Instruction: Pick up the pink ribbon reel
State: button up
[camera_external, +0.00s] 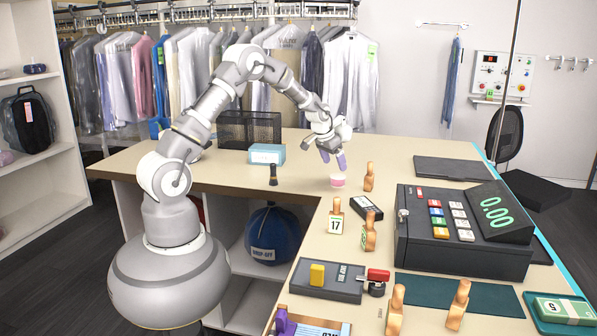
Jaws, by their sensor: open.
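The pink ribbon reel (337,181) sits on the beige counter, right of the middle of the view. It is small, with a pink body and a paler top. My gripper (333,158) is open, with its purple-tipped fingers pointing down just above the reel. The gap between fingertips and reel looks small, and I cannot tell exactly how far apart they are in depth. Nothing shows between the fingers.
A wooden stand (369,177) is close right of the reel. A dark brush-like item (273,175) and a blue box (267,153) stand left, before a black mesh basket (262,129). A cash register (465,228) fills the right. Counter around the reel's left is clear.

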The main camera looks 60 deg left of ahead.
aim_at(338, 176)
jog(key=b+x, duration=0.2)
jog(key=x, duration=0.5)
jog(key=shift+s+a+f, duration=0.1)
jog(key=shift+a+f, duration=0.05)
jog(key=shift+f, duration=0.05)
jog(key=shift+s+r, duration=0.1)
jog(key=shift+c, duration=0.7)
jog(key=c, duration=0.9)
jog(key=shift+r, duration=0.1)
